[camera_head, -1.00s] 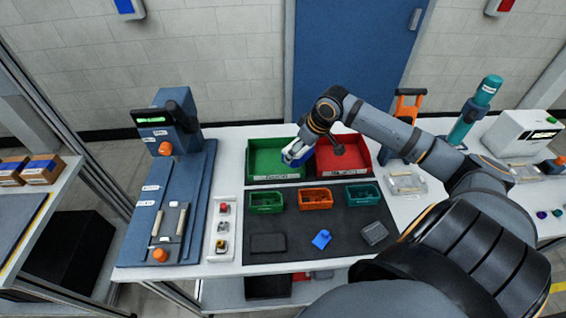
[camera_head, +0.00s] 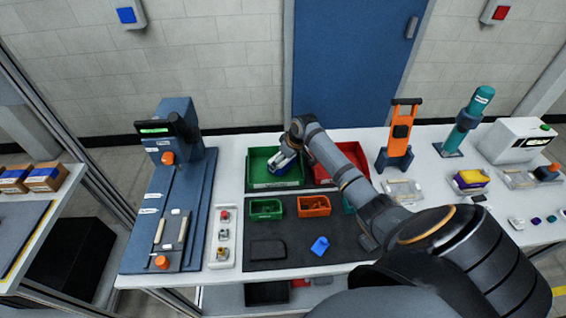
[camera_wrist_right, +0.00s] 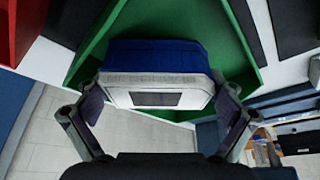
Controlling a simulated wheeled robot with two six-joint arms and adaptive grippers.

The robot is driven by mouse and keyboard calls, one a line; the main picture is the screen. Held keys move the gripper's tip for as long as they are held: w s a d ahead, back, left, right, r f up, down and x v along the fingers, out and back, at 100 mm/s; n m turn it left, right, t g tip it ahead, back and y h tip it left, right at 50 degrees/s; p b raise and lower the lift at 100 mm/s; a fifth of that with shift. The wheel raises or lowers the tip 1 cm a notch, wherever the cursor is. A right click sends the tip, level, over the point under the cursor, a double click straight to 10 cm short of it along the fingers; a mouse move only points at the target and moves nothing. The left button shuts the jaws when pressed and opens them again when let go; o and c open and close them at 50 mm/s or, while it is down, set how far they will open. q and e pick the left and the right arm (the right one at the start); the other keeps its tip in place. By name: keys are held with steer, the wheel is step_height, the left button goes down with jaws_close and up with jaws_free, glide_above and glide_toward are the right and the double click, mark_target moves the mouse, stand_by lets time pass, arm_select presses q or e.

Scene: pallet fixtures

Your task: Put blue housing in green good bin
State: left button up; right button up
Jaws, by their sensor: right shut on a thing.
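The blue housing (camera_wrist_right: 155,55) is a blue block with a pale grey lower part and a dark panel; it fills the middle of the right wrist view. My right gripper (camera_wrist_right: 158,100) is shut on its grey part, one finger on each side. In the head view my right gripper (camera_head: 287,163) and the housing are over the green bin (camera_head: 258,183), near its right side. The wrist view shows the green wall (camera_wrist_right: 237,35) around the housing's far end. Whether the housing touches the bin floor cannot be told. My left gripper is not in view.
The red bin (camera_head: 325,152) stands right beside the green bin, partly behind my arm. Small green (camera_head: 266,209) and orange (camera_head: 314,205) trays stand in front on a dark mat. A small blue part (camera_head: 320,246) lies on the mat. A blue press (camera_head: 174,150) stands at left.

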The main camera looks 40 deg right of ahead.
steer(key=shift+f, duration=0.5)
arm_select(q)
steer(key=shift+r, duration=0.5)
arm_select(e)
steer(key=shift+f, duration=0.3)
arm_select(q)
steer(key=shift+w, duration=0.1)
arm_select(e)
steer(key=o, duration=0.9)
steer(key=shift+f, duration=0.1)
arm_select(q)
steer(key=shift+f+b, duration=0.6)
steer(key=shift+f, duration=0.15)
arm_select(e)
steer(key=v, duration=1.2)
steer(key=shift+s+d, duration=0.1)
steer(key=shift+s, duration=0.05)
